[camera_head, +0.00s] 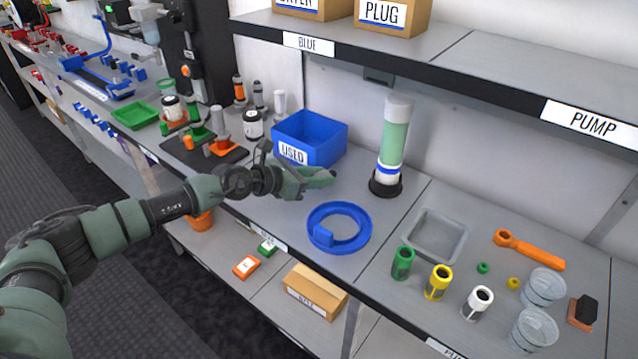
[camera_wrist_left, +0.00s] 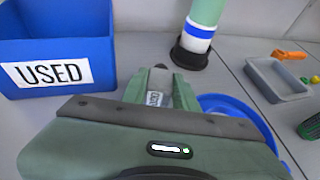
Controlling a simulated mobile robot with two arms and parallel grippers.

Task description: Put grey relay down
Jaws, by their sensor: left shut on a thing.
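My left gripper (camera_head: 318,178) is over the shelf, between the blue bin marked USED (camera_head: 309,138) and the blue ring-shaped holder (camera_head: 339,228). In the left wrist view its fingers (camera_wrist_left: 158,92) are closed around a small grey relay (camera_wrist_left: 155,98) with a pale label, mostly hidden between them. The relay cannot be made out in the head view. The blue bin (camera_wrist_left: 58,45) is to the left of the fingers in the left wrist view, and the blue ring shows partly behind the gripper at right. My right gripper is not in view.
A green and white cylinder (camera_head: 394,145) stands upright on a black base behind the ring. A grey tray (camera_head: 436,234), an orange wrench (camera_head: 530,250) and several small canisters are at right. A dark stand with parts (camera_head: 205,150) is at left. An upper shelf (camera_head: 440,60) overhangs the back.

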